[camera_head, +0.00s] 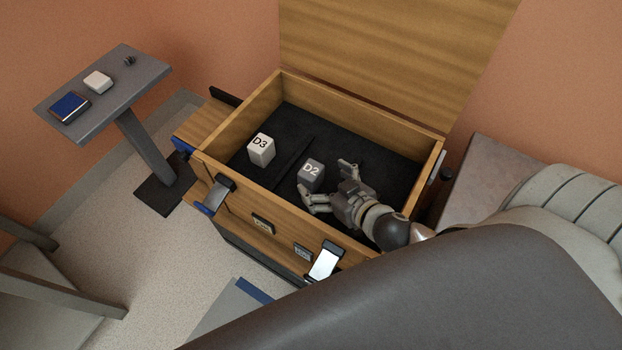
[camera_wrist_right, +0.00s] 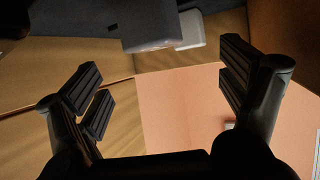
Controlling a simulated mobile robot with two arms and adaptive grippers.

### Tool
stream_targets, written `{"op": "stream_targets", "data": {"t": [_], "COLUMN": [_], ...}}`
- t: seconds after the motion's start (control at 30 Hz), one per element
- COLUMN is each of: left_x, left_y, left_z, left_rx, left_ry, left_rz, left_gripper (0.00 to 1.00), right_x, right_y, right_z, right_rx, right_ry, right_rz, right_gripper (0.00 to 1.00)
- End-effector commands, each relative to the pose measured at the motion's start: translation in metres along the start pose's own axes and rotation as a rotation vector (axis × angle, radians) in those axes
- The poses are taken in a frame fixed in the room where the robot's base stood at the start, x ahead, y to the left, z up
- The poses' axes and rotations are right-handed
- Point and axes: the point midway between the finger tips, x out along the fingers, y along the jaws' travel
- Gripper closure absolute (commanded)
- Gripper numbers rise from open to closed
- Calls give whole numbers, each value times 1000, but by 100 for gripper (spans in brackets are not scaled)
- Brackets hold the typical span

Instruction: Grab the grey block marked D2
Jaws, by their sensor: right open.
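The grey block marked D2 (camera_head: 311,173) stands on the dark floor of an open wooden case (camera_head: 268,188), label up. My right gripper (camera_head: 329,183) is open inside the case, just right of D2, with its fingers spread toward the block. In the right wrist view, a grey block (camera_wrist_right: 150,32) shows at the top, between the directions of the open fingers (camera_wrist_right: 160,88) but above their tips. I cannot tell whether any finger touches it. My left gripper is not in view.
A white block marked D3 (camera_head: 261,149) stands left of a dark divider (camera_head: 294,163). The case walls surround the gripper, and its raised lid (camera_head: 395,55) is behind. A side table (camera_head: 110,100) at left holds a blue book (camera_head: 69,107) and a white box (camera_head: 98,82).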

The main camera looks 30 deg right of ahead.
Motion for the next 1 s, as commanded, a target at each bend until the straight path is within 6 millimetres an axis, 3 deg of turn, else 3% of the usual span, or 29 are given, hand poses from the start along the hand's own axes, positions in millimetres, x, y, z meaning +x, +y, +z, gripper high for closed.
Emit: {"op": "stream_targets", "data": {"t": [0.37, 0.7, 1.0], "left_x": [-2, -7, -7], "left_y": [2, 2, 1], "left_z": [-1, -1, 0], "left_rx": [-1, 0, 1], "left_ry": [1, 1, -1], "left_rz": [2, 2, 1], "left_gripper": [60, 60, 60], "right_x": [27, 67, 75], "right_y": [1, 7, 6], "right_z": [0, 3, 4], "right_rx": [-1, -1, 1], "right_ry": [1, 1, 0], "right_rz": [0, 1, -1], "right_gripper": [8, 8, 8]}}
